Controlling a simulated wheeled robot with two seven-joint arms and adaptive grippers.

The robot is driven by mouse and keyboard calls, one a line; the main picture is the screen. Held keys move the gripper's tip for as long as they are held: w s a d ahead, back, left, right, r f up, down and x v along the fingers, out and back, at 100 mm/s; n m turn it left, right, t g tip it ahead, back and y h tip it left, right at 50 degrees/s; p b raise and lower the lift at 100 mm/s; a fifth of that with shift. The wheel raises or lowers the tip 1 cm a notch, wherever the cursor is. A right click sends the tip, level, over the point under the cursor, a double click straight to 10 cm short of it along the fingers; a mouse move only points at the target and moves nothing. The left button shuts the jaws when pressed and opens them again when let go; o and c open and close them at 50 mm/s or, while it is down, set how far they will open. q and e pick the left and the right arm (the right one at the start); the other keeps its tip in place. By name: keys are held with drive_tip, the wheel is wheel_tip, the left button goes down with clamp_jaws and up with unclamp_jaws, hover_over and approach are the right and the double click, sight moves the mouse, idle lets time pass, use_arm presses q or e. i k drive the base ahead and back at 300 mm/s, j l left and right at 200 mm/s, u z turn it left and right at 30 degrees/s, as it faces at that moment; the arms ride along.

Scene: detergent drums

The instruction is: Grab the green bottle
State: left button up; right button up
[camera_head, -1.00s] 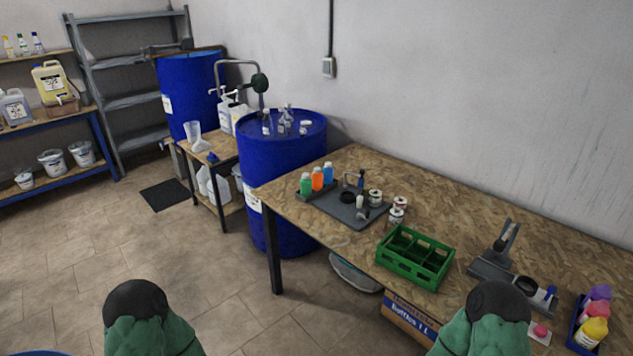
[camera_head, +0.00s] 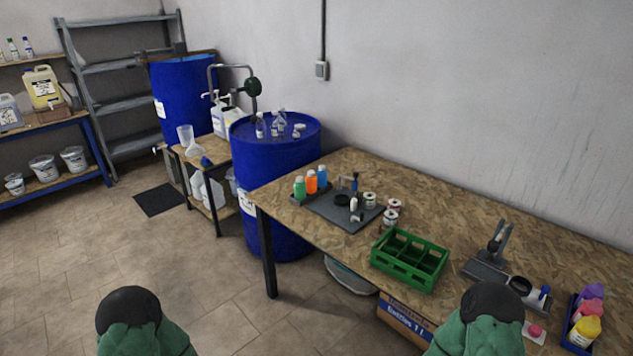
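The green bottle (camera_head: 299,188) stands upright on the wooden workbench (camera_head: 345,165), near its left edge. It is the leftmost of a row, with an orange bottle (camera_head: 311,182) and a blue bottle (camera_head: 322,178) to its right. They stand by a dark grey tray. At the bottom of the view, two rounded green parts with dark caps show, one at lower left and one at lower right; they look like parts of my own arms. Neither of my grippers can be seen.
A green divided crate (camera_head: 410,262) sits on the bench's front edge, and small tins (camera_head: 391,216) stand behind it. A blue bin of colourful bottles (camera_head: 571,338) is at far right. A blue drum (camera_head: 275,160) stands beyond the bench's left end. The floor in front is open.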

sight(299, 191)
drive_tip(key=i+u, duration=0.1)
drive_tip(key=u, duration=0.3)
drive_tip(key=i+j+u, duration=0.1)
drive_tip(key=u, duration=0.3)
drive_tip(key=i, duration=0.6)
drive_tip(key=i+j+z, duration=0.15)
drive_tip(key=i, duration=1.1)
drive_tip(key=z, duration=0.05)
